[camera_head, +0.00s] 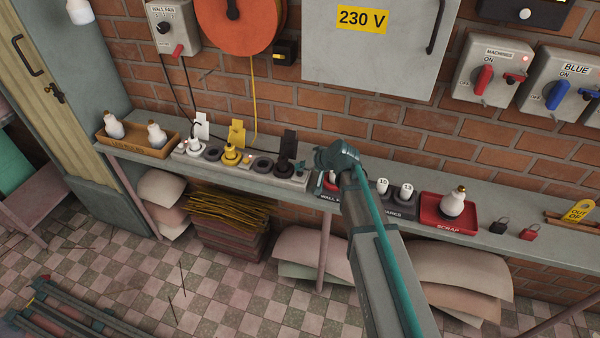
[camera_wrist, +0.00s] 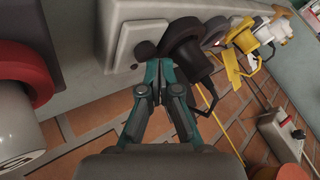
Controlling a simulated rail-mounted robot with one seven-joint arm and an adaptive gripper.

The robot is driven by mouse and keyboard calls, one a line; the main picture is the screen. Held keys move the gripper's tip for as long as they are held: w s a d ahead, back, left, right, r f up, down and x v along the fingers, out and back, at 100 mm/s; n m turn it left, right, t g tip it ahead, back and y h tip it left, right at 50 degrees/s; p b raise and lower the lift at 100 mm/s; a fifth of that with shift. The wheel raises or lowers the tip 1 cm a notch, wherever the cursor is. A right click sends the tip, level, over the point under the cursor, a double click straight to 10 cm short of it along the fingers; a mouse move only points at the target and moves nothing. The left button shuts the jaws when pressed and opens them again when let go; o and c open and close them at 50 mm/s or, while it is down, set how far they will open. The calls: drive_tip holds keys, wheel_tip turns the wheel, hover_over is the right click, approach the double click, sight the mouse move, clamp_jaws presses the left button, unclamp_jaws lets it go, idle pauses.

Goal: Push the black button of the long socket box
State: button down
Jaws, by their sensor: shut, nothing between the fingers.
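The long grey socket box (camera_head: 216,157) lies on the shelf, carrying white, yellow and black plugs in a row. Its light end face also shows in the wrist view (camera_wrist: 118,40). A round black button (camera_wrist: 146,49) sits there, beside the black plug (camera_wrist: 190,42). My gripper (camera_wrist: 157,70) is shut and empty, with its fingertips just below the button in the wrist view. I cannot tell whether they touch it. In the head view my gripper (camera_head: 301,166) is at the right end of the box, and the button cannot be made out there.
A yellow plug (camera_head: 230,155) with a tag stands further left. Right of my arm are numbered white pieces (camera_head: 405,191) and a red scrap tray (camera_head: 431,222) holding a white bulb-like item. A wooden tray (camera_head: 111,143) is at the left. The brick wall is close behind.

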sight(301, 173)
drive_tip(key=shift+f, duration=0.15)
drive_tip(key=shift+f+b, duration=0.35)
drive_tip(key=shift+b, duration=0.15)
drive_tip(key=shift+r, duration=0.6)
idle(0.4)
drive_tip(key=shift+r+p, duration=1.55)
drive_tip(key=shift+r, duration=1.4)
drive_tip(key=shift+f, duration=0.1)
